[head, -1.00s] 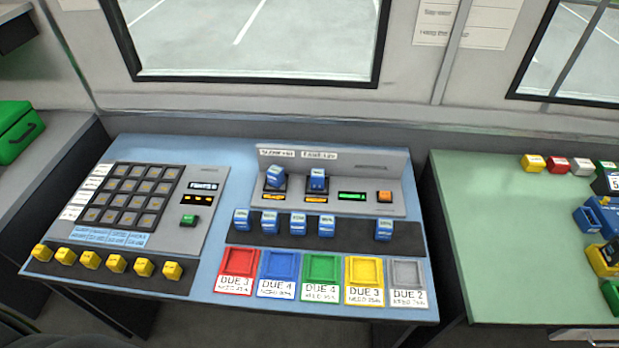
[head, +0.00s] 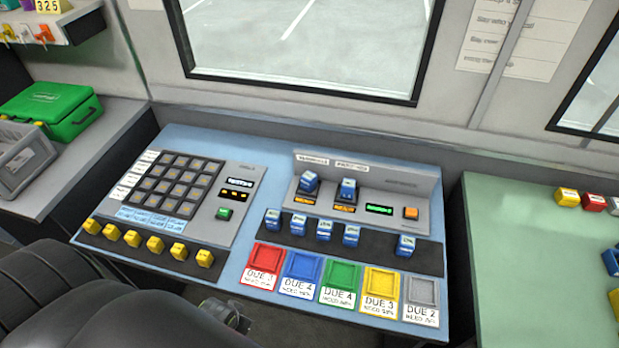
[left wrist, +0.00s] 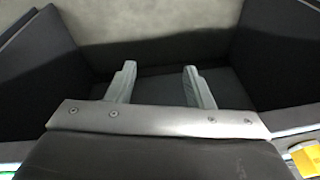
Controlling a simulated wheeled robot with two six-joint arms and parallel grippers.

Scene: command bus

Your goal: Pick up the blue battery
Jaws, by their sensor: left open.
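Several blue batteries stand in a row on the black strip of the blue desk, such as the leftmost blue battery (head: 273,220) and the rightmost blue battery (head: 405,245). Two more sit in the grey charger unit: a left charger battery (head: 309,183) and a right charger battery (head: 346,190). My left gripper is open and empty in the left wrist view (left wrist: 160,75), with dark panels and a grey floor beyond its fingers.
Coloured trays, such as the red tray (head: 266,258) and grey tray (head: 421,291), line the desk's front. Yellow blocks (head: 130,239) stand at its left, before a button grid (head: 174,184). A green case (head: 50,110) lies at left. A green table (head: 520,260) stands at right.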

